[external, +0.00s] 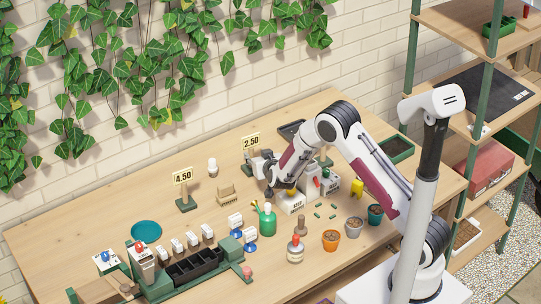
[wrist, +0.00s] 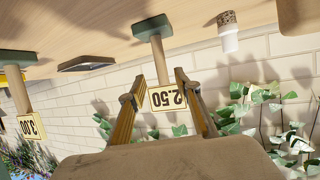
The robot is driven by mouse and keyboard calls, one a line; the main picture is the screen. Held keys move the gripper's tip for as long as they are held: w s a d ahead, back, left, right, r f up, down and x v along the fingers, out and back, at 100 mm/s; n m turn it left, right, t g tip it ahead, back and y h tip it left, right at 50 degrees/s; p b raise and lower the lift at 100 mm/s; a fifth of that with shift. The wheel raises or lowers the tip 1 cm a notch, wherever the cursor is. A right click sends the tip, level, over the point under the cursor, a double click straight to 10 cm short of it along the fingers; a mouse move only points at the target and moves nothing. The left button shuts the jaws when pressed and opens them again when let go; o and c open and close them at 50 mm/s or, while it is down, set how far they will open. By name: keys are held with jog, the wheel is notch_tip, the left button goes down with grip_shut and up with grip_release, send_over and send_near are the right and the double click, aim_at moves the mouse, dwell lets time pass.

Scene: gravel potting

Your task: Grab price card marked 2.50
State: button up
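The price card marked 2.50 (external: 251,142) stands upright on a wooden post near the back of the table. In the wrist view the card (wrist: 168,98) appears upside down, its post running to a green base (wrist: 152,27). My gripper (external: 262,164) is low beside this card, at its right in the external view. In the wrist view my gripper (wrist: 160,82) has its two fingers apart, one on each side of the card. I cannot tell whether either finger touches it. The price card marked 4.50 (external: 183,176) stands further left on a green base.
A card marked 3.00 (wrist: 30,126) shows at the left of the wrist view. A green watering can (external: 265,219), a bottle (external: 295,249) and an orange pot (external: 330,240) stand in front of my gripper. The left back table is clear.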

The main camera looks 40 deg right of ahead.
aim_at(253, 153)
jog(key=shift+w, duration=0.1)
jog(key=shift+x, duration=2.5)
jog(key=shift+a, duration=0.15)
grip_shut()
